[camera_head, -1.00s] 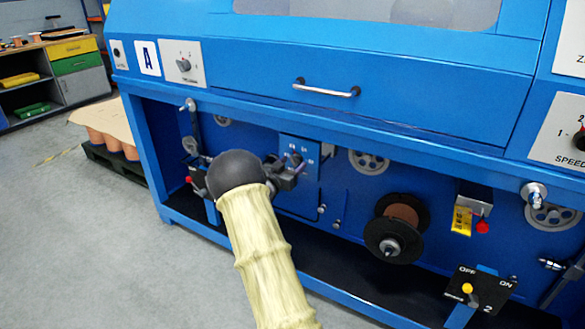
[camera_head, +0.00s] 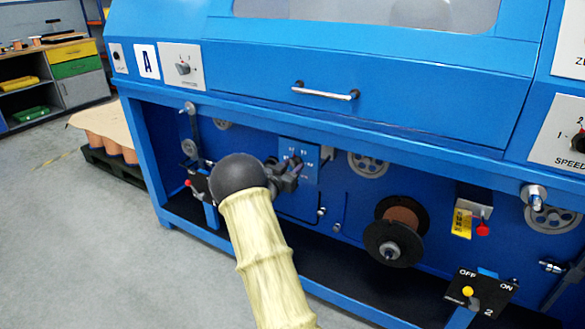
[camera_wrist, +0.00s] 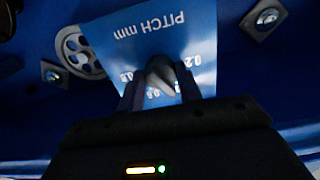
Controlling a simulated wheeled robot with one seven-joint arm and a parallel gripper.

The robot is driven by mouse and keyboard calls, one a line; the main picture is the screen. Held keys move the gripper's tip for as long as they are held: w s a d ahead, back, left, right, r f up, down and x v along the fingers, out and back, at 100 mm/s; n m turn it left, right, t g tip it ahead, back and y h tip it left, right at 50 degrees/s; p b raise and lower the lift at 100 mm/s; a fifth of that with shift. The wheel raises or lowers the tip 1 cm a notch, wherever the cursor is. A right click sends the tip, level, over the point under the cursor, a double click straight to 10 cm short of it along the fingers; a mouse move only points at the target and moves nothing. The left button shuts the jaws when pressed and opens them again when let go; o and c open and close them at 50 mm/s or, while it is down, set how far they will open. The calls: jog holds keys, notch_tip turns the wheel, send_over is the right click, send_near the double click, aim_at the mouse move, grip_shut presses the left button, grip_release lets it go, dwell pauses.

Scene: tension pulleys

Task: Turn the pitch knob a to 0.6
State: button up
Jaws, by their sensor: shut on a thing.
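The pitch knob (camera_wrist: 160,72) is a dark grey knob on a blue plate (camera_wrist: 150,30) lettered "PITCH mm", which appears upside down in the wrist view. Small white numbers ring the knob, partly hidden by the knob and fingers. My gripper (camera_wrist: 160,90) is shut on the knob, one finger on each side. In the head view my gripper (camera_head: 291,168) reaches the blue pitch plate (camera_head: 313,150) under the machine's front beam, and the knob is mostly hidden there. I cannot tell which number the knob points to.
A black spool (camera_head: 395,232) with brown windings sits to the right of the plate. A red button (camera_head: 482,229) and a black OFF/ON switch box (camera_head: 480,290) are further right. A handled blue cover (camera_head: 325,93) is above. Open floor (camera_head: 70,230) lies at left.

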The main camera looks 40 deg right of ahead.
jog(key=m+b, duration=0.5)
jog(key=m, duration=0.6)
jog(key=shift+w+b, duration=0.1)
jog(key=shift+b, duration=0.2)
jog(key=shift+m, duration=0.3)
jog(key=o, duration=1)
jog(key=shift+a, duration=0.1)
jog(key=p+v, duration=0.4)
jog(key=v, duration=1.3)
jog(key=shift+a+p, duration=0.15)
jog(key=shift+p, duration=0.25)
